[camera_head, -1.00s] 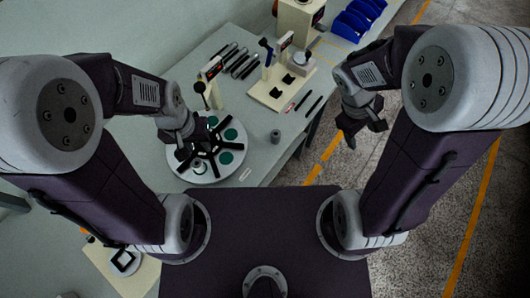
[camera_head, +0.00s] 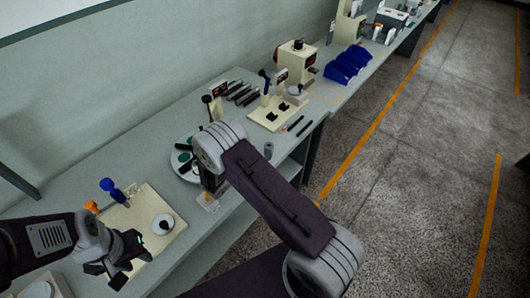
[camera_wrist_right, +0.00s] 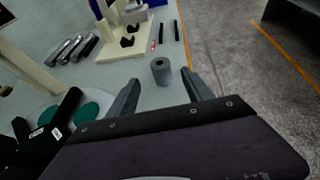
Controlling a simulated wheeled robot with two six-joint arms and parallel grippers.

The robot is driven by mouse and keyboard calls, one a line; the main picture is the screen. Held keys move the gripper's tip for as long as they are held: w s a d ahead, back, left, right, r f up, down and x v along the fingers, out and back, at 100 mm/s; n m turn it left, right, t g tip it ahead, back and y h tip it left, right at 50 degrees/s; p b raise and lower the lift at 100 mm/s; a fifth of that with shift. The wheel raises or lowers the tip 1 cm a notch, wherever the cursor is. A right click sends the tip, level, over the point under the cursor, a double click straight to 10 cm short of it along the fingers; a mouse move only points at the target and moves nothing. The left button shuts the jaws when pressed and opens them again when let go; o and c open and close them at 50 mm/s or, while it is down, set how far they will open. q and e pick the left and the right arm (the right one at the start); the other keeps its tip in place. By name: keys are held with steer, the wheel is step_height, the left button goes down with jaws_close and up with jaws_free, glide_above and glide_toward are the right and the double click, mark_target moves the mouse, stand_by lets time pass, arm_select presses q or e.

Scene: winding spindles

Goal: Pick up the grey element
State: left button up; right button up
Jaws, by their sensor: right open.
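The grey element (camera_wrist_right: 161,70) is a small upright cylinder with a hole in its top. It stands on the table near the front edge, and also shows in the head view (camera_head: 268,150). My right gripper (camera_wrist_right: 160,93) is open and empty in the right wrist view. Its fingers are spread, with the cylinder just beyond the gap between them, apart from both. In the head view my right arm hides this gripper. My left gripper (camera_head: 118,262) is over the near left part of the table, far from the cylinder; its jaw opening is unclear.
A round plate (camera_head: 177,160) with green discs and a dark fixture lies left of the cylinder. A cream board (camera_head: 272,122) with dark holders stands behind it. Another cream board (camera_head: 183,222) with a white round part is beside my left gripper. Floor lies beyond the table edge.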

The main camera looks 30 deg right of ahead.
mark_target(267, 148)
steer(key=shift+d+r, duration=0.1)
steer(key=shift+d, duration=0.25)
steer(key=shift+w+d+f+p, duration=0.2)
steer(key=shift+d+p, duration=0.25)
steer(key=shift+d, duration=0.3)
steer(key=shift+w+d+f, duration=0.15)
steer(key=shift+w+f, duration=0.05)
steer(key=p+x, duration=0.1)
steer(key=x, duration=0.3)
steer(key=shift+w+f, duration=0.2)
steer(key=shift+w, duration=0.05)
steer(key=shift+w+d+f, duration=0.15)
steer(key=shift+d+f, duration=0.05)
steer(key=shift+d, duration=0.2)
jaws_close()
arm_select(q)
steer(key=shift+s+a+r, duration=0.15)
steer(key=shift+s+r, duration=0.05)
steer(key=shift+r, duration=0.4)
steer(key=shift+s+a+r, duration=0.15)
steer(key=shift+s+r, duration=0.05)
steer(key=shift+r, duration=0.4)
arm_select(e)
steer(key=shift+r, duration=0.15)
